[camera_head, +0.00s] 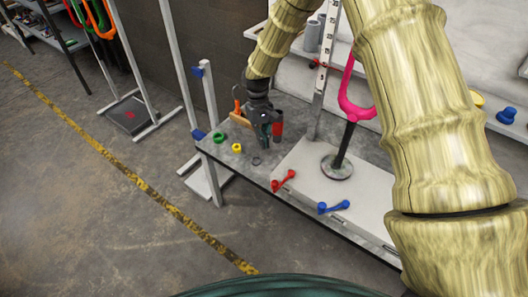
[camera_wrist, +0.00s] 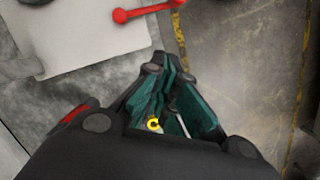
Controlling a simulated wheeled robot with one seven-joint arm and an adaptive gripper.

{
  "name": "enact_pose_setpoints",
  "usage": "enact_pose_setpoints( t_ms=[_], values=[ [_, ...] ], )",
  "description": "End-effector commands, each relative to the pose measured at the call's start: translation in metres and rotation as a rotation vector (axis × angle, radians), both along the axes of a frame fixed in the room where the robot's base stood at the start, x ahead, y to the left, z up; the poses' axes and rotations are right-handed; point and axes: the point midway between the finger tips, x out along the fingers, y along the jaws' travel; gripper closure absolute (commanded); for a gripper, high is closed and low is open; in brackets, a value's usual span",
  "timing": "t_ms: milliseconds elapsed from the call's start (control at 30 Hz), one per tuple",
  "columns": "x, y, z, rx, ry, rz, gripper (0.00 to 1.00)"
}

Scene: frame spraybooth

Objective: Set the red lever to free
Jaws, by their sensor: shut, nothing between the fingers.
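The red lever (camera_head: 283,181) sits on the front edge of the white base plate, at its left end, with its arm slanting up to the right. It also shows in the wrist view (camera_wrist: 148,12) at the top, partly cut off by the frame. My gripper (camera_head: 264,143) points down over the grey bench top, left of and behind the red lever. In the wrist view the fingers (camera_wrist: 163,68) come together at their tips. They are apart from the lever and hold nothing.
A blue lever (camera_head: 333,207) is on the same plate (camera_head: 372,208), to the right. A pink frame on a black post (camera_head: 344,148) stands behind. Green (camera_head: 219,137) and yellow (camera_head: 237,148) rings lie on the bench, left of my gripper. A grey upright (camera_head: 208,92) stands at the left.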

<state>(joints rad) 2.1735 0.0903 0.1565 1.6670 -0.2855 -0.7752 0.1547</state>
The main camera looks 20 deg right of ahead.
Motion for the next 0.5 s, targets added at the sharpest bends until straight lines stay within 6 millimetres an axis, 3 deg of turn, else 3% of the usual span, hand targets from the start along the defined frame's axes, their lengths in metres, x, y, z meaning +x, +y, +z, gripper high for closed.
enact_pose_setpoints(
  t_ms=[167,500],
  values=[
    [-0.009,0.003,-0.015,0.000,0.000,0.004,1.00],
    [-0.015,0.001,-0.072,0.000,0.008,0.004,1.00]
  ],
)
